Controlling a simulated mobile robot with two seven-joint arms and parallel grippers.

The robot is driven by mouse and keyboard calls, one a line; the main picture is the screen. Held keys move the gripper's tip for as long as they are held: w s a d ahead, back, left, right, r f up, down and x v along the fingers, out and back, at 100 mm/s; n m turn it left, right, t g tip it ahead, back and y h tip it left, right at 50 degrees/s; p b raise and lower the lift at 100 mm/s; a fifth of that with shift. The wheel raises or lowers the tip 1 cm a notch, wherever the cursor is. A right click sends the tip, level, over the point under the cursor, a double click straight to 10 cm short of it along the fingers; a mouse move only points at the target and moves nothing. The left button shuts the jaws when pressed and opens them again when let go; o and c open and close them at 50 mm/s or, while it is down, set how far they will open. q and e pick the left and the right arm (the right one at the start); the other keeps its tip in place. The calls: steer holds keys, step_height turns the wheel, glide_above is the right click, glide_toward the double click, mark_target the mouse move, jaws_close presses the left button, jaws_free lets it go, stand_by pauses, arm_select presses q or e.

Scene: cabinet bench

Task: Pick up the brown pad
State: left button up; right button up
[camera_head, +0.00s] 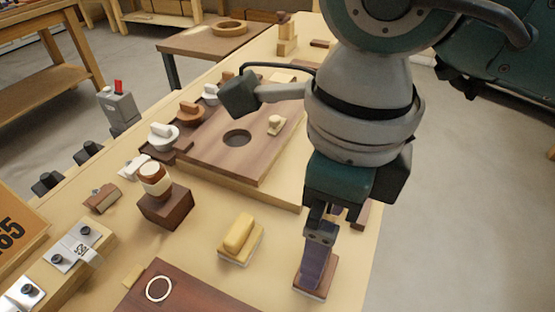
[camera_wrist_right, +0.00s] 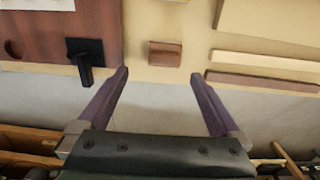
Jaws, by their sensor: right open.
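The brown pad (camera_head: 301,287) is a small, flat block near the bench's front edge, partly hidden behind my right gripper in the head view. In the right wrist view the brown pad (camera_wrist_right: 164,55) lies just beyond the fingertips, centred between them. My right gripper (camera_wrist_right: 160,75) is open, with its two purple fingers apart and nothing between them. In the head view my right gripper (camera_head: 315,280) points down over the pad. I cannot tell its exact height above it. My left gripper is not in view.
A yellow handled block (camera_head: 239,239) stands left of the pad. A dark brown block (camera_head: 166,206) is further left, and a brown board with a white ring (camera_head: 159,289) lies at the front. A large brown board (camera_head: 225,160) lies behind. The wrist view shows a black handled piece (camera_wrist_right: 85,50).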

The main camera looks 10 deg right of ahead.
mark_target(320, 294)
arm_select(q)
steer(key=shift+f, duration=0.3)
arm_select(e)
steer(key=f, duration=0.4)
steer(key=shift+d+f, duration=0.2)
steer(key=shift+f, duration=0.05)
arm_select(q)
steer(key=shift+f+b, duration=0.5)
steer(key=shift+b, duration=0.1)
arm_select(e)
steer(key=f, duration=0.5)
steer(key=shift+w+f, duration=0.15)
steer(key=shift+w, duration=0.15)
